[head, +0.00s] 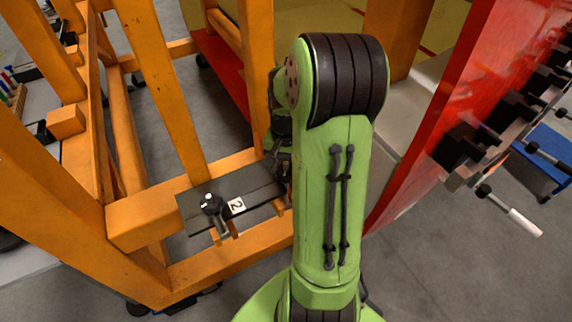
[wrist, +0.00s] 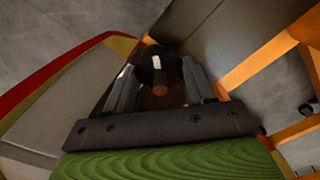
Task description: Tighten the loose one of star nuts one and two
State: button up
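Star nut two (head: 212,204) is a black knob with a white mark, on the left part of a dark plate (head: 262,189), beside a white label "2" (head: 236,205). My gripper shows only partly in the head view, at the plate's right end, mostly behind my green arm. In the wrist view my gripper (wrist: 160,86) is open, with one finger on each side of a black star nut (wrist: 148,68) with a white mark. A brown stud shows in front of that nut. No label shows there; by position it appears to be star nut one. Finger contact is unclear.
An orange frame (head: 150,215) surrounds the plate on the left. A red panel (head: 440,110) with several dark clamps and a white-handled tool (head: 525,222) stands on the right. Grey floor is open at lower right.

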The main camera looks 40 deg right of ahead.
jog(key=shift+c, duration=1.4)
jog(key=shift+m, duration=0.3)
jog(key=m, duration=0.3)
jog(key=shift+m+b, duration=0.35)
jog(key=shift+m, duration=1.75)
jog(key=o, duration=1.1)
jog(key=shift+c, duration=0.2)
